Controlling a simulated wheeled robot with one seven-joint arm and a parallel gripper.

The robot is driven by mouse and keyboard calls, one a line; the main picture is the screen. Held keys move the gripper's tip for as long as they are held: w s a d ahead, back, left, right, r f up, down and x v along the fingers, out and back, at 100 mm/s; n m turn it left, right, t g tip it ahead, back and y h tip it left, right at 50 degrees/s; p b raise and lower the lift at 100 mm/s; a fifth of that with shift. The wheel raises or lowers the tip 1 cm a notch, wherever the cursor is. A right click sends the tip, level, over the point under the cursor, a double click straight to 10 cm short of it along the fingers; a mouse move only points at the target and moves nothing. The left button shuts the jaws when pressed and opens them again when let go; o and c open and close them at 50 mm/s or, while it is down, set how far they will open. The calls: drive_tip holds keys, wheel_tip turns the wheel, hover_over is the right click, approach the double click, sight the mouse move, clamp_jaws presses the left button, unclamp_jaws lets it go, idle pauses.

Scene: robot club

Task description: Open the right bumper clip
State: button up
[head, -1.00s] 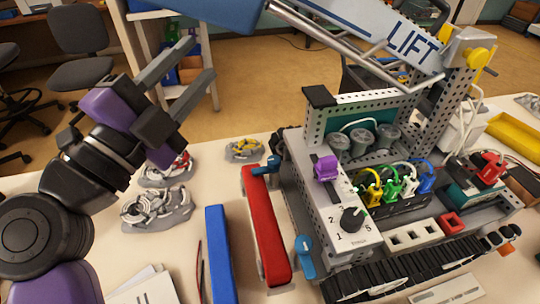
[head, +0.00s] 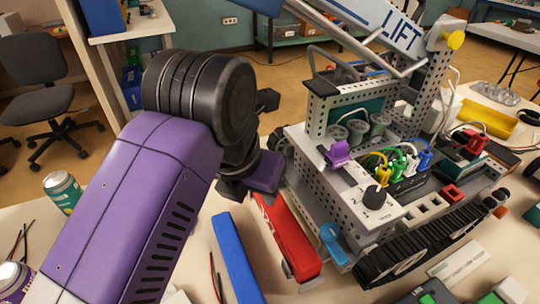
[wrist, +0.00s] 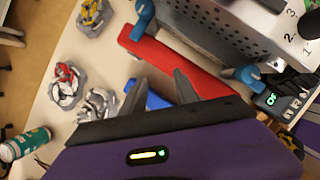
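The red bumper (head: 290,243) lies along the front of the tracked robot model. A blue clip (head: 332,241) stands by its near, right-hand end; in the wrist view this clip (wrist: 241,74) is to the right. The other blue clip (wrist: 145,13) is at the far end and is hidden by my arm in the head view. In the wrist view my gripper (wrist: 161,79) is open and empty, its two fingers apart. It is over the bumper's side, left of the right clip and not visibly touching it. In the head view my arm hides the fingers.
A blue bar (head: 235,258) lies left of the bumper. The robot model (head: 375,190) with its LIFT boom stands behind it. A green can (head: 62,190) stands at the table's left. Several grey castings, one being (wrist: 66,86), lie on the table.

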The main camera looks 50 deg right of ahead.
drive_tip(key=w+d, duration=0.1)
drive_tip(key=d, duration=0.2)
drive_tip(key=w+d+p, duration=0.1)
drive_tip(key=d, duration=0.3)
drive_tip(key=w+d, duration=0.2)
drive_tip(key=d, duration=0.1)
drive_tip(key=shift+w+d, duration=0.1)
drive_tip(key=shift+d, duration=0.05)
drive_tip(key=shift+w+d+f, duration=0.1)
drive_tip(key=shift+d+f, duration=0.1)
drive_tip(key=shift+f, duration=0.35)
clamp_jaws()
